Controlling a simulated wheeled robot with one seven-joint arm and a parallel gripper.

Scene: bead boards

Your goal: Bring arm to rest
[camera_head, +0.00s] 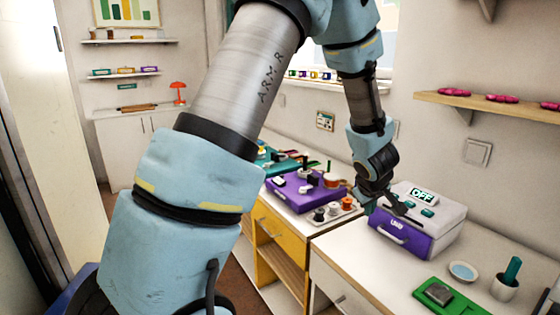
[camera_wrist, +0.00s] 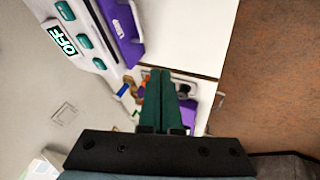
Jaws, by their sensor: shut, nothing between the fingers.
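My arm reaches from the lower left of the head view up and over to the right. My gripper (camera_head: 368,208) hangs at the left side of a white and purple box (camera_head: 455,222) with an "OFF" display. In the wrist view my gripper's two green fingers (camera_wrist: 164,72) lie together, shut and empty. The box (camera_wrist: 128,42) shows at the upper left there. I cannot tell from these views whether the gripper touches the box.
A green board (camera_head: 455,303) with a grey block, a small blue dish (camera_head: 463,271) and a white cup (camera_head: 504,287) stand right on the counter. A purple board (camera_head: 300,198) and a tray of beads (camera_head: 345,212) lie behind my gripper. A wall shelf (camera_head: 490,106) hangs at right.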

